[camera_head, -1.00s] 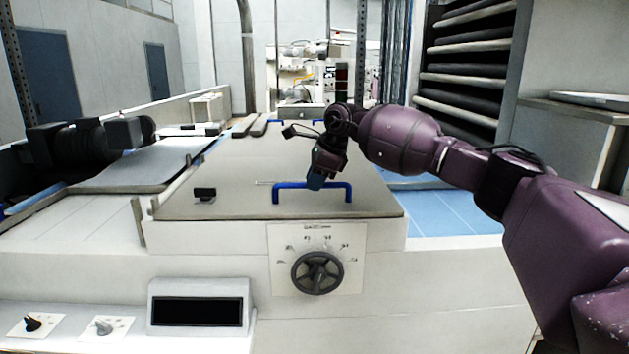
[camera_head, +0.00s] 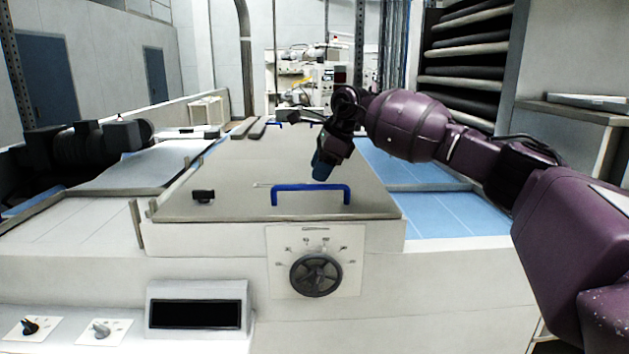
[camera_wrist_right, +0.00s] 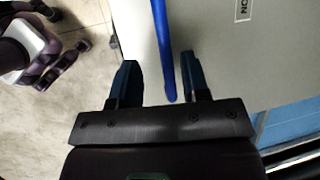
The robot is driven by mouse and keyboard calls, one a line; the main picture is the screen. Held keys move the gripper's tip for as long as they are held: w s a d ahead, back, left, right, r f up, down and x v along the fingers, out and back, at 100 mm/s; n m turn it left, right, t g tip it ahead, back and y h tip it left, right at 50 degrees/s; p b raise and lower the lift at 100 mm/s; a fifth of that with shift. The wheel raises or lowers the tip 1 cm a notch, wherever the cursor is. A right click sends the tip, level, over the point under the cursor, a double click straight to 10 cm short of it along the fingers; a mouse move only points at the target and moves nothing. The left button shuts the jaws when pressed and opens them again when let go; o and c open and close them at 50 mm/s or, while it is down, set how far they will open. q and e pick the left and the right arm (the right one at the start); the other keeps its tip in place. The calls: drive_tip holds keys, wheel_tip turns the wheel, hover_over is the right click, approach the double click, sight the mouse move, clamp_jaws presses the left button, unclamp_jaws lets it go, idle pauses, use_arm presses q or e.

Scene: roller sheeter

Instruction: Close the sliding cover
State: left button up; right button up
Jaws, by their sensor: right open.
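The sliding cover (camera_head: 235,180) is a flat grey-beige panel on top of the white machine, with a blue bar handle (camera_head: 311,188) near its front edge. My right gripper (camera_head: 322,168) is above the cover, just behind and above the handle, pointing down. In the right wrist view its two dark fingers (camera_wrist_right: 157,88) are apart, and the blue handle (camera_wrist_right: 163,50) runs up the picture between their lines, not gripped. I cannot tell the exact height gap. My left gripper does not clearly show in the head view.
A black handwheel (camera_head: 316,275) sits on the machine's front, with a dark display (camera_head: 196,313) and knobs at lower left. A small black latch (camera_head: 203,195) is on the cover's left. Blue bed surface (camera_head: 440,212) lies to the right. A rack of dark rolls stands behind right.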

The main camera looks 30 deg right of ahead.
drive_tip(key=v, duration=0.6)
drive_tip(key=shift+s+r, duration=0.15)
